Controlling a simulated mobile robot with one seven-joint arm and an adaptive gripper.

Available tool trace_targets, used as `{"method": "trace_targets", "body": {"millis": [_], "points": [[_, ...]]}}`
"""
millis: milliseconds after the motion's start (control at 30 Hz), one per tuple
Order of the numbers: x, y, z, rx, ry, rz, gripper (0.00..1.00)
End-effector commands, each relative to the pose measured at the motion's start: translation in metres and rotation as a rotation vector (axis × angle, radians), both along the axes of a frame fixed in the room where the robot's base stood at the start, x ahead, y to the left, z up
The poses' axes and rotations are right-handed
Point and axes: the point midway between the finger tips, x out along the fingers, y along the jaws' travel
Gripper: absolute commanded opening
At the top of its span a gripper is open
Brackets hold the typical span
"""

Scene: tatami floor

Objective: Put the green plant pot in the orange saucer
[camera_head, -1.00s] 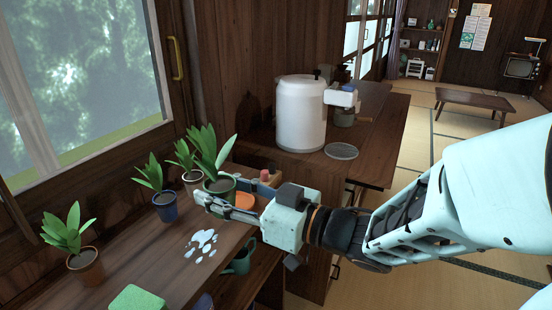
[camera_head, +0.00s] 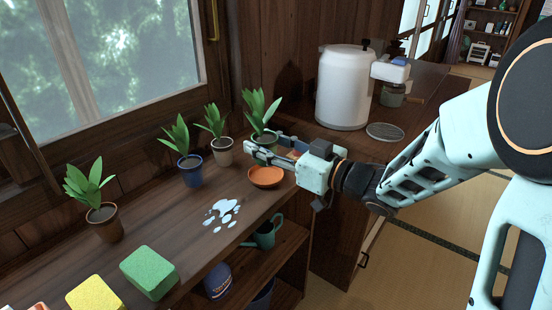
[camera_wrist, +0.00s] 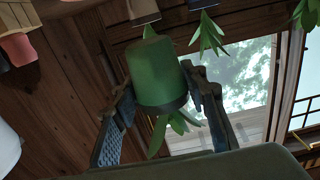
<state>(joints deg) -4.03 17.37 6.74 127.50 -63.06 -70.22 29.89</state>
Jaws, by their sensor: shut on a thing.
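My gripper (camera_head: 262,149) is shut on the green plant pot (camera_wrist: 160,72), with one finger on each side of it in the wrist view. The pot's leaves (camera_head: 261,110) rise above my gripper in the head view, and the fingers hide part of the pot. The wrist view shows the pot upside down, with leaves below its rim. The orange saucer (camera_head: 265,179) lies on the wooden shelf, just below my gripper in the head view. It looks empty. The pot appears above it in the picture, apart from it; the exact height is hard to tell.
A blue pot (camera_head: 190,174), a pale pot (camera_head: 223,153) and a brown pot (camera_head: 106,224) with plants stand along the window side. A white spill (camera_head: 220,213), a green sponge (camera_head: 149,271) and a yellow sponge (camera_head: 97,294) lie nearer. A white canister (camera_head: 343,88) stands right.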

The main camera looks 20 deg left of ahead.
Motion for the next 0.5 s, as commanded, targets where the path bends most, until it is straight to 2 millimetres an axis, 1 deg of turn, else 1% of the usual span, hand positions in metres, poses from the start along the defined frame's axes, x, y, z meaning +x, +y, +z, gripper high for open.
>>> {"method": "trace_targets", "body": {"millis": [33, 100, 200, 367, 467, 500], "points": [[0.007, 0.003, -0.013, 0.002, 0.001, 0.001, 0.10], [0.015, 0.005, -0.021, 0.003, 0.001, 0.000, 0.10], [0.022, 0.007, -0.028, 0.002, -0.001, -0.001, 0.10], [0.027, 0.009, -0.034, 0.002, -0.002, -0.001, 0.10], [0.033, 0.011, -0.046, 0.001, 0.001, 0.000, 0.10], [0.032, 0.011, -0.054, 0.001, 0.001, 0.000, 0.10]]}}
